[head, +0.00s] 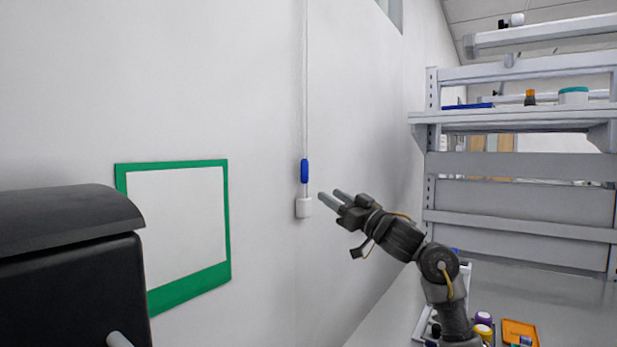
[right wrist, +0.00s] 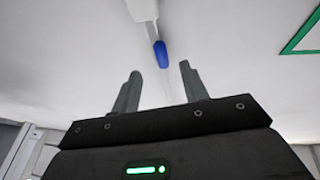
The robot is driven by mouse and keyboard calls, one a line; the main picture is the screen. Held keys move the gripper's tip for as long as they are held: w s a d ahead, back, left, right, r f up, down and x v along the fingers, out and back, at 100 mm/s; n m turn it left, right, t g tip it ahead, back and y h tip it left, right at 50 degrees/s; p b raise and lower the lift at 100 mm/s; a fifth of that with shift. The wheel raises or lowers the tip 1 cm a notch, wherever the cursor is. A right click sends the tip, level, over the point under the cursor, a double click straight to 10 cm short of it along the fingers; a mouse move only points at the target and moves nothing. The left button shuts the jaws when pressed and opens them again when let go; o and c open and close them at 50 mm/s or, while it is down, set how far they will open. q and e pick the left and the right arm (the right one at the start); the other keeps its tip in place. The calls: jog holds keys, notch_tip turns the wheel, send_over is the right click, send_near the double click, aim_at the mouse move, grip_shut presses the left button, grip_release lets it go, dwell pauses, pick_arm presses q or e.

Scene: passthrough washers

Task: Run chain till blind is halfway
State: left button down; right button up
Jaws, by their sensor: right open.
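A thin pale chain (head: 305,80) hangs down the white wall. A blue piece (head: 304,171) sits on the chain, and a white block (head: 303,208) is at its lower end. My right gripper (head: 328,198) is open and empty, just to the right of the white block in the head view. In the right wrist view, the blue piece (right wrist: 161,54) shows beyond and between the open fingers of my right gripper (right wrist: 158,82), with the white block (right wrist: 142,10) above it. The blind itself is not clearly in view. My left gripper is not in view.
A green-framed white panel (head: 229,240) is on the wall to the left. A dark box-shaped thing (head: 70,270) fills the lower left. A grey shelf unit (head: 520,195) stands at the right. An orange tray (head: 520,332) and small containers sit at the lower right.

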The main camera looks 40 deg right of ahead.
aim_at(308, 172)
jog(key=w+r+p, duration=0.1)
jog(key=w, duration=0.1)
jog(key=w+r+p, duration=0.1)
jog(key=w+r, duration=0.1)
jog(key=w, duration=0.1)
jog(key=w+a+r+p, duration=0.1)
jog(key=w+r+p, duration=0.1)
jog(key=shift+w+r, duration=0.25)
jog(key=shift+w, duration=0.05)
jog(key=shift+x, duration=0.8)
jog(key=shift+f, duration=0.15)
grip_shut()
